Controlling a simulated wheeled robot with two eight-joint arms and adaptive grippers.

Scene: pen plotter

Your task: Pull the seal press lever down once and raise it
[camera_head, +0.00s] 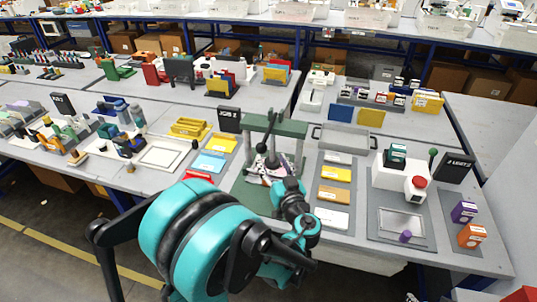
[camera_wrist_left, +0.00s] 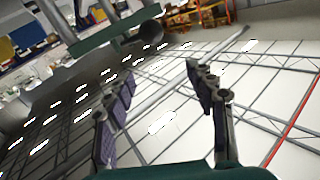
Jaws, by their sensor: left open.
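The seal press appears to be the green frame (camera_head: 287,127) with grey posts on the middle bench. A dark lever (camera_head: 269,133) slants down at its middle and ends in a black knob (camera_head: 261,147). My left gripper (camera_head: 260,172) is in front of the press, just below the knob, and partly hidden by my wrist. In the left wrist view, my left gripper (camera_wrist_left: 160,72) is open with its fingers apart and nothing held. The dark round knob (camera_wrist_left: 151,33) shows beyond the fingertips, near the green crossbar (camera_wrist_left: 100,47). Contact with the knob does not show. My right gripper is not in view.
Coloured cards (camera_head: 335,174) lie in a column to the right of the press. A white machine with a red button (camera_head: 419,182) stands further right. A black sign (camera_head: 229,118) and a yellow tray (camera_head: 189,127) stand to the left.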

